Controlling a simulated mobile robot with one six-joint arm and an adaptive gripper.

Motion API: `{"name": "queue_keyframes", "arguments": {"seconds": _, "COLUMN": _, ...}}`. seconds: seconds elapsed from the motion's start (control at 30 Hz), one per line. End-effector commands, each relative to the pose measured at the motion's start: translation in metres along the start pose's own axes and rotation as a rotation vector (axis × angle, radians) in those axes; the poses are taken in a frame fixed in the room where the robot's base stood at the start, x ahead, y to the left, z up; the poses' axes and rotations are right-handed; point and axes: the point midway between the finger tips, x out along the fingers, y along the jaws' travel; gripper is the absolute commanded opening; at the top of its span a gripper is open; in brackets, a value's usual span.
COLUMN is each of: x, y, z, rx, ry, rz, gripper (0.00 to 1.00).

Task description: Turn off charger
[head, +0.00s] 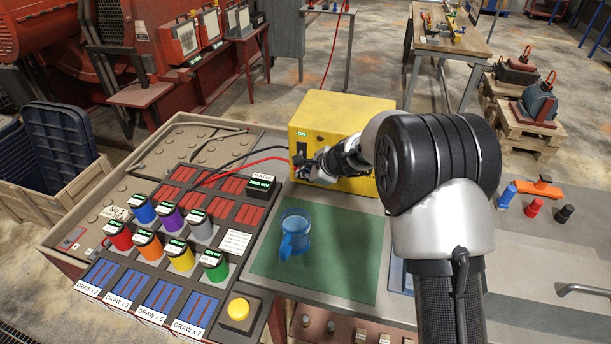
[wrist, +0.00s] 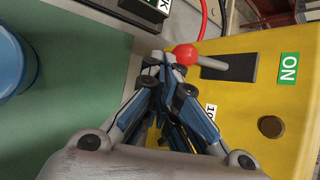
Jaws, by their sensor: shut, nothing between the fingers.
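The charger is a yellow box (head: 334,112) on the bench, with a green ON label (head: 302,133). In the wrist view its yellow front (wrist: 250,108) shows the ON label (wrist: 289,68) and a grey lever (wrist: 228,69) in a dark slot. The lever ends in a red ball knob (wrist: 185,54). My gripper (head: 303,166) is at the charger's front left. In the wrist view my gripper (wrist: 158,66) is shut and empty, its tips right beside the red knob. I cannot tell if they touch it. My gripper hides part of the charger's front.
A blue mug (head: 294,234) stands on a green mat (head: 345,262) in front of the charger. Black and red cables run left to a panel with a BANK box (head: 262,186) and several coloured cylinders. A yellow button (head: 238,309) is at the panel's near right corner.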

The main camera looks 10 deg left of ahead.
Motion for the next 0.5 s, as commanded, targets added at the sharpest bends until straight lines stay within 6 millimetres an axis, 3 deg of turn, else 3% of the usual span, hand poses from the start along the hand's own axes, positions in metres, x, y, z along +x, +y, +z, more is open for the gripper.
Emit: {"name": "queue_keyframes", "arguments": {"seconds": 0.5, "x": -0.0057, "y": -0.0062, "z": 0.0041, "rx": 0.000, "ry": -0.001, "rz": -0.005, "gripper": 0.00}}
